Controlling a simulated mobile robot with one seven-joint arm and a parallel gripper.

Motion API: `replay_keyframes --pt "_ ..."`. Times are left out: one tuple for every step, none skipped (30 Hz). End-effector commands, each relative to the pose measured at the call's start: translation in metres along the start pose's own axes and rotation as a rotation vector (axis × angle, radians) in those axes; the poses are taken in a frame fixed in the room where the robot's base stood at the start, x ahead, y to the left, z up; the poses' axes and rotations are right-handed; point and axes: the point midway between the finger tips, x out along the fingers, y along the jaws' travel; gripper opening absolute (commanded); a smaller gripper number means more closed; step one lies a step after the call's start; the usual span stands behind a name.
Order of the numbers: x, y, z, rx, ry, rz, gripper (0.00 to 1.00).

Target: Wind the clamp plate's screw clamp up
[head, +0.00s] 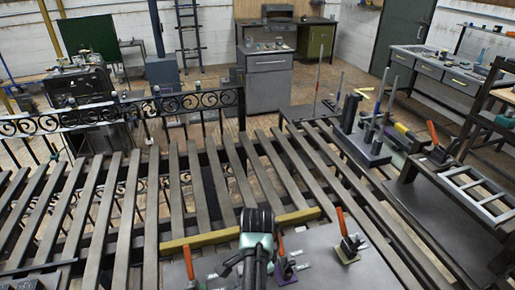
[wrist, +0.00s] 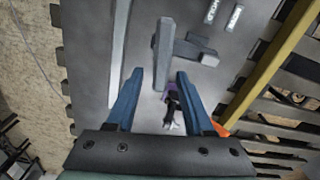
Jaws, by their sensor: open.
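The grey clamp plate (head: 325,262) lies on the slatted bench at the bottom of the head view; it also fills the middle of the wrist view (wrist: 235,70). A clamp with a purple base (head: 288,268) and an orange handle stands on it beside my arm. My gripper (wrist: 158,84) is open and empty above the plate. I cannot tell which part is the screw clamp's handle; my arm hides part of the plate.
A yellow bar (head: 205,239) runs along the plate's far edge. Another orange-handled clamp (head: 348,245) stands right of my arm. Upright rods on a grey block (head: 368,148) stand farther right. A scroll gate (head: 140,108) stands beyond the slats.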

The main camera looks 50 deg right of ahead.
Motion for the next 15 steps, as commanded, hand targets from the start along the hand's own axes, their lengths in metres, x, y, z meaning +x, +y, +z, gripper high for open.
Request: replay_keyframes --pt "0.0021 0.0004 -0.0001 0.001 -0.001 0.001 0.53" --pt "0.0030 0.0003 -0.0002 0.001 -0.001 0.000 0.53" --pt "0.0037 0.0002 -0.0002 0.001 0.000 0.000 0.53" --pt "0.0041 0.0002 -0.0002 0.001 0.000 -0.001 0.53" --pt "0.0042 0.0002 -0.0002 0.001 0.000 -0.001 0.53" --pt "0.0043 0.0002 -0.0002 0.001 0.000 -0.001 0.53" --pt "0.0042 0.0002 -0.0002 0.001 0.000 -0.001 0.53" --pt "0.0042 0.0002 -0.0002 0.001 0.000 -0.001 0.53" --pt "0.0042 0.0002 -0.0002 0.001 0.000 -0.001 0.53" --pt "0.0041 0.0002 -0.0002 0.001 0.000 -0.001 0.51" --pt "0.0041 0.0002 -0.0002 0.001 0.000 -0.001 0.45" --pt "0.0040 0.0002 -0.0001 0.001 0.000 0.000 0.38" --pt "0.0040 0.0002 -0.0001 0.001 0.000 0.000 0.33" --pt "0.0039 0.0002 -0.0001 0.001 0.000 0.000 0.27" --pt "0.0039 0.0002 -0.0001 0.000 0.000 0.000 0.20"
